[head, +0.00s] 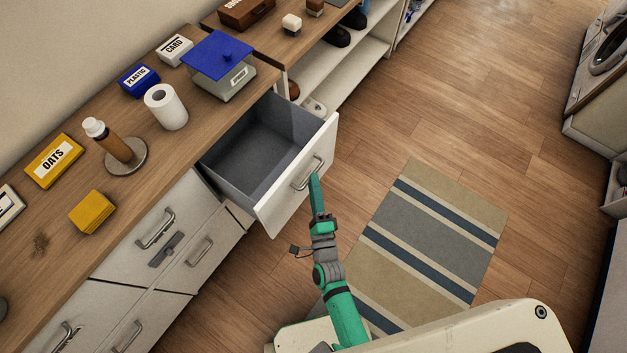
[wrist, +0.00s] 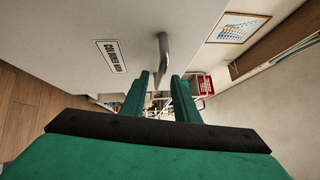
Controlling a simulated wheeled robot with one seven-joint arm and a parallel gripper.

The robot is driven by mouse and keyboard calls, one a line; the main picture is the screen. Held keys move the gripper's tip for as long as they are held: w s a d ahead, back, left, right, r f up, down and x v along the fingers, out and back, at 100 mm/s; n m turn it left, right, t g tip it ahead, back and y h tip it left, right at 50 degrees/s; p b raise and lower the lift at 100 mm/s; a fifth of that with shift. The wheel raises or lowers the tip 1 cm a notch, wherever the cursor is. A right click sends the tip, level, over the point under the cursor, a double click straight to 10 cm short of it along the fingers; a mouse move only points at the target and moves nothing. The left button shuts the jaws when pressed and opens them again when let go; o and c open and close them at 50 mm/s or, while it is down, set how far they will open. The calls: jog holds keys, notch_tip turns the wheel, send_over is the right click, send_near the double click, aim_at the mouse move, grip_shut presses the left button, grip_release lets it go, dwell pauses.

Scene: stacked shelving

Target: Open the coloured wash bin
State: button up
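The coloured wash bin (head: 282,208) is a white drawer with a grey inside, pulled well out from under the wooden counter. Its inside looks empty. In the wrist view its white front (wrist: 75,45) carries a label reading roughly "COLOURED WASH" (wrist: 110,56). Its metal bar handle (head: 308,174) shows on the front. In the wrist view the handle (wrist: 163,52) runs between my two green fingertips. My gripper (head: 315,178) is at the handle, with its fingers (wrist: 160,76) apart and a gap beside the bar. Whether a finger touches it is hard to tell.
The counter (head: 60,230) holds a paper roll (head: 166,107), a brown bottle on a holder (head: 114,145), an oats box (head: 55,161) and a blue-lidded container (head: 222,62). Closed drawers (head: 150,240) lie left of the bin. A striped rug (head: 425,240) and open floor lie right.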

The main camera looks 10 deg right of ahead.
jog(key=s+f, duration=0.1)
jog(key=s, duration=0.8)
jog(key=shift+a, duration=0.4)
jog(key=shift+f, duration=0.1)
jog(key=shift+s, duration=0.1)
jog(key=s+a+r+n+g, duration=0.2)
jog(key=s+a+r+n, duration=0.2)
jog(key=s+r+n, duration=0.2)
jog(key=s+a+r+n+g+y, duration=0.1)
jog(key=s+a+r+n, duration=0.4)
jog(key=s+n, duration=0.5)
jog(key=r+n+g, duration=0.1)
jog(key=n, duration=0.3)
jog(key=shift+s+r+y, duration=0.3)
jog(key=shift+a+n, duration=0.15)
jog(key=shift+n, duration=0.15)
